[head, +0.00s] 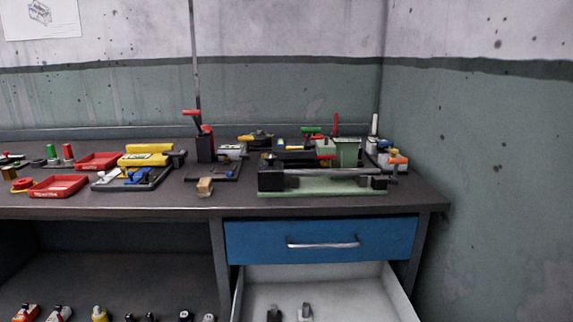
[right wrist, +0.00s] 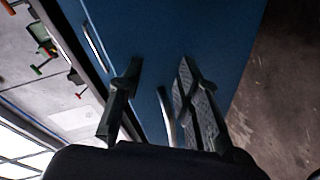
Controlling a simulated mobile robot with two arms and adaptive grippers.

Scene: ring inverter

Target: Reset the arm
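My right gripper (right wrist: 159,78) shows in the right wrist view with its two dark fingers spread apart. A light drawer handle (right wrist: 165,112) lies in the gap between the fingers. I cannot tell whether they touch it. A blue drawer front (right wrist: 190,30) fills the space beyond the fingers. In the head view neither of my grippers can be made out. The left gripper and left arm are not in view.
The dark workbench (head: 432,196) carries red trays (head: 58,187), a red-handled press (head: 205,147) and a green-based fixture (head: 320,191). The blue upper drawer (head: 300,258) is shut. The lower drawer (head: 340,277) stands open below it. A wall closes the right side.

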